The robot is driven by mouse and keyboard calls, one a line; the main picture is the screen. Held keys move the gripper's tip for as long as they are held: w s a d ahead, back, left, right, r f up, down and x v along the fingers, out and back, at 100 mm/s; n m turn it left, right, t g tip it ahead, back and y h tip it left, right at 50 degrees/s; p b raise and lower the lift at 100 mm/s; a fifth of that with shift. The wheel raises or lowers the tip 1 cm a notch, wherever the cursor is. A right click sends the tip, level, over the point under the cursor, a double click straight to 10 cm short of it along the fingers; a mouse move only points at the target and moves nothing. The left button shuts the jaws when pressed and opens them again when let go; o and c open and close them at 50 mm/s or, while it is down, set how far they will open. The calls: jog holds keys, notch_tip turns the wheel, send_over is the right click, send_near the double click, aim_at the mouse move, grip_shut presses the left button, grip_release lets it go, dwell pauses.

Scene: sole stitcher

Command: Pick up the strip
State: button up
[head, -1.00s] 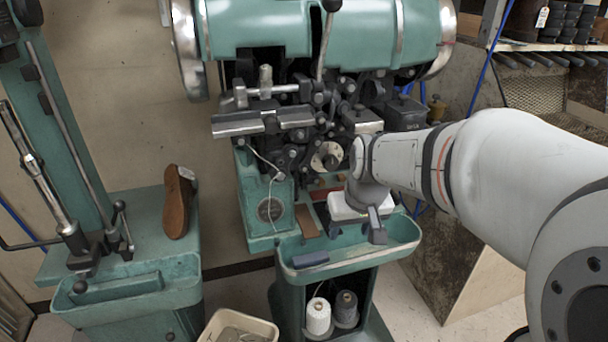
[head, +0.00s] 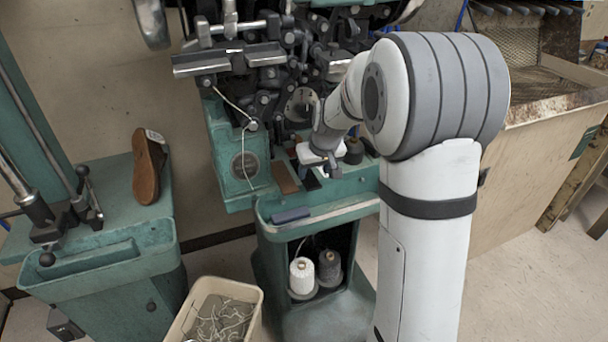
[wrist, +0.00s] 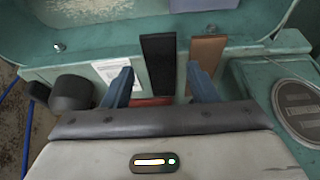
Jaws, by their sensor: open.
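Flat strips lie side by side on the green machine's ledge. A black strip (wrist: 158,62) lies between my fingers in the wrist view; in the head view it is a dark patch (head: 309,181), partly hidden. A tan-brown strip (wrist: 207,58) lies just to its right in the wrist view, and it shows in the head view (head: 283,178) too. A red piece (wrist: 150,101) shows partly below the black strip. My gripper (wrist: 159,70) is open, with one blue-grey finger on each side of the black strip. The head view shows my gripper (head: 332,169) low over the ledge.
A green tray (head: 345,209) juts out in front, with a blue-grey block (head: 290,215) in it. Thread spools (head: 302,275) stand below. A brown shoe (head: 148,170) stands at left, and a bin of scraps (head: 258,297) on the floor. Machine parts crowd above the ledge.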

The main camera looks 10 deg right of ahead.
aim_at(311, 183)
jog(key=x, duration=0.4)
jog(key=shift+s+f, duration=0.2)
jog(key=shift+f, duration=0.05)
jog(key=c, duration=0.8)
jog(key=shift+r, duration=0.1)
jog(key=shift+c, duration=0.2)
